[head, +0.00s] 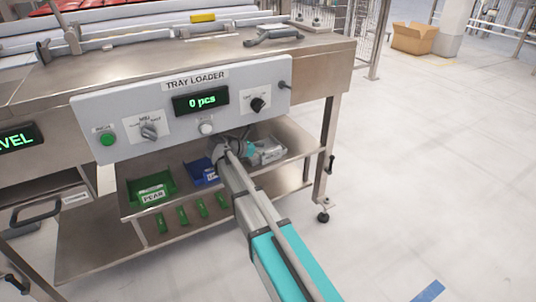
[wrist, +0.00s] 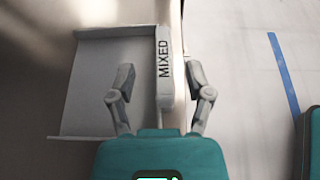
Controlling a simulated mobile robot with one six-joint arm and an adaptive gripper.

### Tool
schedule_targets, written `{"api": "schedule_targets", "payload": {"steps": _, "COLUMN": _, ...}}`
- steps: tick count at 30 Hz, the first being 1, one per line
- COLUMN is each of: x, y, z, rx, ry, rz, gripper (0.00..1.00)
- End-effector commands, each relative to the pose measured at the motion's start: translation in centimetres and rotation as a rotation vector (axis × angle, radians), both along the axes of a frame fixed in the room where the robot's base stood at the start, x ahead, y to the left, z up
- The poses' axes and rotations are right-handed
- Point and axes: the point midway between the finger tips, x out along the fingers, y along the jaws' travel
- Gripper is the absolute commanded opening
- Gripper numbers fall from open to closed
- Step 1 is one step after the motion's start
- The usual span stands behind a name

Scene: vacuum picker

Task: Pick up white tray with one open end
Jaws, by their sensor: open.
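The white tray (head: 270,155) lies on the lower shelf at the right of the row of trays, partly hidden by my arm. In the wrist view the white tray (wrist: 103,90) shows a flat floor, low upper and lower walls, and a taller right end labelled MIXED. Its left end looks open. My gripper (wrist: 160,70) is open, with one finger over the tray's floor and the other outside the labelled end wall. The wall stands between the fingers, and I see no clear contact. In the head view my gripper (head: 238,150) reaches in under the control panel.
A green tray (head: 151,188) labelled PEAR and a blue tray (head: 203,172) sit left on the same shelf. The control panel (head: 185,105) overhangs the shelf, and a table leg (head: 326,150) stands at right. The floor at right is clear, with a blue stripe (wrist: 284,75).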

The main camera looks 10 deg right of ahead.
Motion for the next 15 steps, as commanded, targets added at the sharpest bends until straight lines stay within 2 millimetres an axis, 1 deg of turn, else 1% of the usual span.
{"api": "schedule_targets", "payload": {"steps": 1, "x": 0.2, "y": -0.6, "z": -0.6, "rx": 0.0, "ry": 0.0, "rz": -0.002, "gripper": 0.66}}
{"api": "schedule_targets", "payload": {"steps": 3, "x": 0.4, "y": -1.3, "z": -1.0, "rx": 0.0, "ry": -0.001, "rz": -0.001, "gripper": 0.66}}
{"api": "schedule_targets", "payload": {"steps": 7, "x": 0.8, "y": -2.4, "z": -1.4, "rx": 0.0, "ry": -0.001, "rz": -0.001, "gripper": 0.66}}
{"api": "schedule_targets", "payload": {"steps": 10, "x": 1.0, "y": -2.9, "z": -1.5, "rx": 0.0, "ry": -0.001, "rz": 0.0, "gripper": 0.66}}
{"api": "schedule_targets", "payload": {"steps": 15, "x": 1.0, "y": -3.0, "z": -1.5, "rx": 0.0, "ry": 0.0, "rz": 0.001, "gripper": 0.66}}
